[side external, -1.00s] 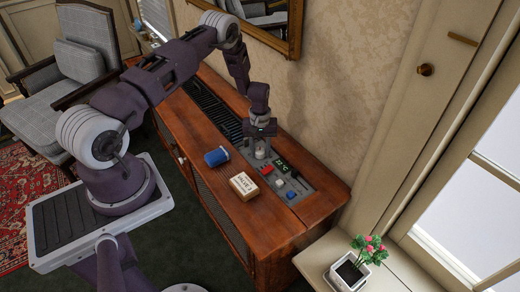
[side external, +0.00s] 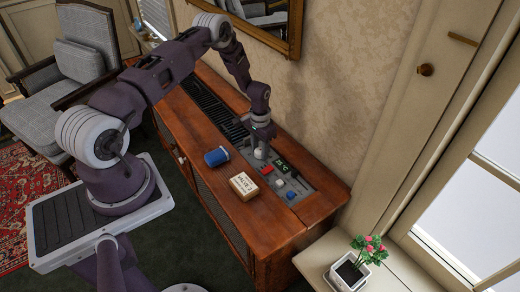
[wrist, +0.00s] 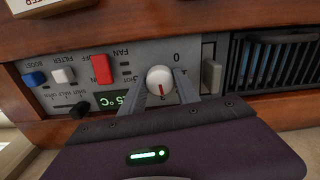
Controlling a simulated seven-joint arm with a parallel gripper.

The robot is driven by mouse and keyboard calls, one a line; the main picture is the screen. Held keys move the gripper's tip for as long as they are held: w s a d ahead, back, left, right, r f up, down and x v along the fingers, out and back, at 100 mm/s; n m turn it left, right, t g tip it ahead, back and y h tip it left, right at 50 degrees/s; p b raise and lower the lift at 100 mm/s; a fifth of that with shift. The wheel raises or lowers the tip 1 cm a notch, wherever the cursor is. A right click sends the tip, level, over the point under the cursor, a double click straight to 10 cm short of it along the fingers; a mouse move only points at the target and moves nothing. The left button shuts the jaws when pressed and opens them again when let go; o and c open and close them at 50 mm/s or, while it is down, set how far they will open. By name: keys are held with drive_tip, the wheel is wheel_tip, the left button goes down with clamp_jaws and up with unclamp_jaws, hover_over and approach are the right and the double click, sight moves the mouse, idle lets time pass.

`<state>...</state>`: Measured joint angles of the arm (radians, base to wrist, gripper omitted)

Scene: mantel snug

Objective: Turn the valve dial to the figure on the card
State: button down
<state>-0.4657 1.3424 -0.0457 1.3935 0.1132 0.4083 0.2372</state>
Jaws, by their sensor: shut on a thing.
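The valve dial is a round white knob (wrist: 159,79) with a red line, set in the grey control panel (wrist: 205,48). In the wrist view its red line points down towards a figure partly lost between the fingers; a 0 shows above and right of the knob. My gripper (wrist: 164,84) is shut on the dial, one finger on each side. In the side view my gripper (side external: 259,149) reaches down onto the knob. The cream card block (side external: 244,186) lies on the wooden cabinet top, with dark lettering too small to read surely.
A blue cup (side external: 217,156) lies by the card. A red switch (wrist: 102,69), a white button (wrist: 63,75), a blue button (wrist: 34,79) and a green display (wrist: 115,100) share the panel. A dark slatted vent (wrist: 275,65) runs beyond it. A potted plant (side external: 355,264) stands on the sill.

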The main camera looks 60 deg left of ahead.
drive_tip(key=shift+m, duration=0.6)
drive_tip(key=c, duration=0.9)
unclamp_jaws()
drive_tip(key=shift+r, duration=0.1)
